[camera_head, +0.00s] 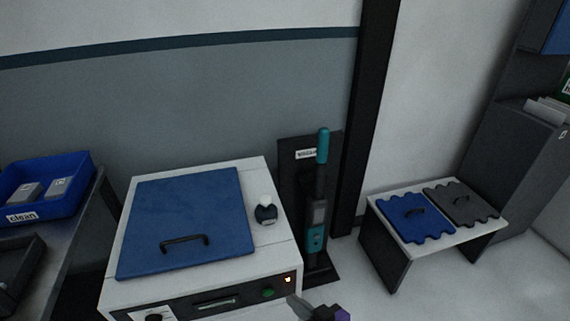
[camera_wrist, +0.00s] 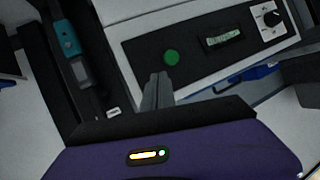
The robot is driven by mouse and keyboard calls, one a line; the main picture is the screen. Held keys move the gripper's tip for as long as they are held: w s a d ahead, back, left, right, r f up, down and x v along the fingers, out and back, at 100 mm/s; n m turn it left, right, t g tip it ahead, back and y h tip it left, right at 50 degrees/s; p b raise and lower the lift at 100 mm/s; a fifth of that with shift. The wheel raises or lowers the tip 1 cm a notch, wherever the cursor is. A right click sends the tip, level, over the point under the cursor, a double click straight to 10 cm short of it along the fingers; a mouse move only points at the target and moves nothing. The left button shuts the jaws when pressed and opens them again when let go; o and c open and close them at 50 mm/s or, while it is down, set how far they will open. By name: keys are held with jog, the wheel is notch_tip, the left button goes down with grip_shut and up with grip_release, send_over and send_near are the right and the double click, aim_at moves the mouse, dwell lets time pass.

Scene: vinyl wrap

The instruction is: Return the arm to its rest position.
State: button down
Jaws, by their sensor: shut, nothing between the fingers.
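My gripper (camera_head: 300,306) shows at the bottom edge of the head view, in front of the right front corner of a white machine (camera_head: 256,176) with a blue lid (camera_head: 190,215). In the wrist view my gripper (camera_wrist: 158,84) has its grey fingers together, with nothing between them. The fingertips appear in front of the machine's dark front panel (camera_wrist: 195,65), just below a green button (camera_wrist: 171,57). I cannot tell whether they touch the panel. Most of my arm is out of view.
A teal-handled tool (camera_head: 321,150) stands on a dark stand right of the machine. A low table (camera_head: 376,206) with a blue and a grey wavy-edged panel is farther right. A blue "clean" bin (camera_head: 75,178) sits at left. A small dark bottle (camera_head: 266,212) stands on the machine.

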jog(key=s+d+r+m+t+h+p, duration=0.2)
jog(key=s+d+r+m+t+h, duration=0.5)
jog(key=s+d, duration=0.55)
jog(key=s+d+r+n+g+p, duration=0.1)
jog(key=s+d+r, duration=0.1)
jog(key=s+r, duration=0.4)
jog(key=s+d+r+n+g+h+p, duration=0.1)
jog(key=s+d+r, duration=0.2)
jog(key=s+r, duration=0.4)
jog(key=s, duration=0.8)
jog(key=shift+s+g, duration=0.2)
jog(key=shift+g, duration=0.2)
dwell(1.0)
